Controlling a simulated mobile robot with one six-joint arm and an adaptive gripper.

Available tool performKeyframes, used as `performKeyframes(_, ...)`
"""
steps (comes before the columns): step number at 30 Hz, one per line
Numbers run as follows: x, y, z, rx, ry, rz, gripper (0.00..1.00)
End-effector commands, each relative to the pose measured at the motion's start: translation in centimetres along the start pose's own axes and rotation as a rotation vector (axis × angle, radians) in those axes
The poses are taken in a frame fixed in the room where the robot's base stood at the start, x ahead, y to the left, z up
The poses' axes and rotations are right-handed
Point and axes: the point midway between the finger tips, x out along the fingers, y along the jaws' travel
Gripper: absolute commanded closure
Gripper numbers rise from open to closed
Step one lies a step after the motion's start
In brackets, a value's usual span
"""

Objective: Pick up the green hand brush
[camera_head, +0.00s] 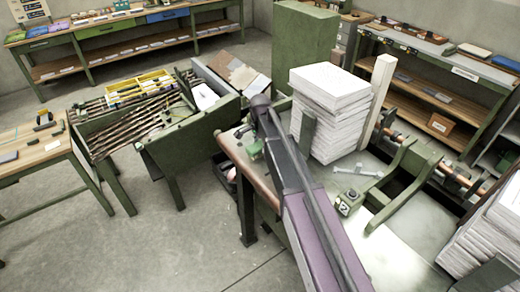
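My purple and dark arm reaches from the bottom centre up over the front edge of a green machine table. Its dark end (260,103) is near the table's left corner. The fingers of my gripper are too small and dark to make out. A small green object (256,150) lies on the tabletop just below the arm's end, partly behind the arm. It may be the green hand brush, but its bristles and handle are not clear. I cannot tell whether my gripper touches it.
A tall paper stack (325,85) stands on the table just right of my arm, with a pale upright post (381,85) beside it. A small green control box (349,202) sits nearer. A slatted green trough table (180,150) stands left. Open floor (170,240) lies at lower left.

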Motion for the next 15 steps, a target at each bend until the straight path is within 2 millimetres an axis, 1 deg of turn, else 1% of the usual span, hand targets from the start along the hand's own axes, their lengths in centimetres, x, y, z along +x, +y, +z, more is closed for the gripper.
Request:
performKeyframes(1,0.01,0.01,0.00,0.000,0.000,0.000,0.71)
performKeyframes(2,0.01,0.01,0.00,0.000,0.000,0.000,0.80)
performKeyframes(3,0.01,0.01,0.00,0.000,0.000,0.000,0.86)
performKeyframes(4,0.01,0.00,0.00,0.000,0.000,0.000,0.86)
performKeyframes(5,0.01,0.00,0.00,0.000,0.000,0.000,0.92)
performKeyframes(15,-0.17,0.00,0.00,0.000,0.000,0.000,0.93)
